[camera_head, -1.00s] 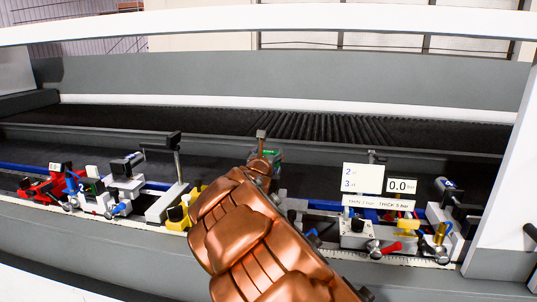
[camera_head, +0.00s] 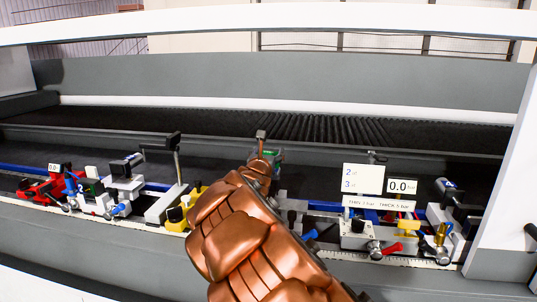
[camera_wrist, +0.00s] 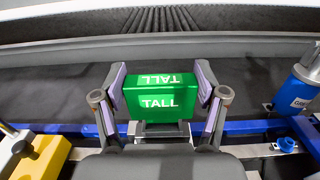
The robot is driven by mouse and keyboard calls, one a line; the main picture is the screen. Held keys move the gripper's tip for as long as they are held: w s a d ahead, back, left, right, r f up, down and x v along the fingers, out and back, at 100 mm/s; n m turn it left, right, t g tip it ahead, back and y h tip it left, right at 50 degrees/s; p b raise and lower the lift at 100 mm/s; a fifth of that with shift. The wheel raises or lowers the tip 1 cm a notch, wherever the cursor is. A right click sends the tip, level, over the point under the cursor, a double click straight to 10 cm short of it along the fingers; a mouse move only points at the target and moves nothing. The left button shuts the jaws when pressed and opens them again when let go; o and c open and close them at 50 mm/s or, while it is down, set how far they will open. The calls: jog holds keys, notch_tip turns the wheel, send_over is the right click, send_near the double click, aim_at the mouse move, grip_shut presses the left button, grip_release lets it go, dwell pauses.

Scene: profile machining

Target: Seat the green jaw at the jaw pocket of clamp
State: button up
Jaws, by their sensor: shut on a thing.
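The green jaw (camera_wrist: 158,101), a block marked TALL, is between the two fingers of my gripper (camera_wrist: 160,97) in the wrist view. My gripper is shut on it, one finger at each side. A dark metal piece (camera_wrist: 160,130) shows just below the block; I cannot tell whether they touch or whether this is the clamp's pocket. In the head view a small part of the green jaw (camera_head: 276,156) shows behind my copper-coloured arm, which hides most of the gripper and the clamp under it.
A blue rail (camera_wrist: 240,127) runs across under the gripper. A yellow block (camera_wrist: 40,152) stands at the left and a blue cylinder (camera_wrist: 300,85) at the right. In the head view, a white sign (camera_head: 362,178) and a 0.0 display (camera_head: 402,186) stand right of my arm.

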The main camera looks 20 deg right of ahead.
jog(key=shift+f+b, duration=0.85)
jog(key=shift+b, duration=0.1)
jog(key=o, duration=1.5)
jog(key=shift+s+a+f, duration=0.1)
jog(key=shift+s, duration=0.05)
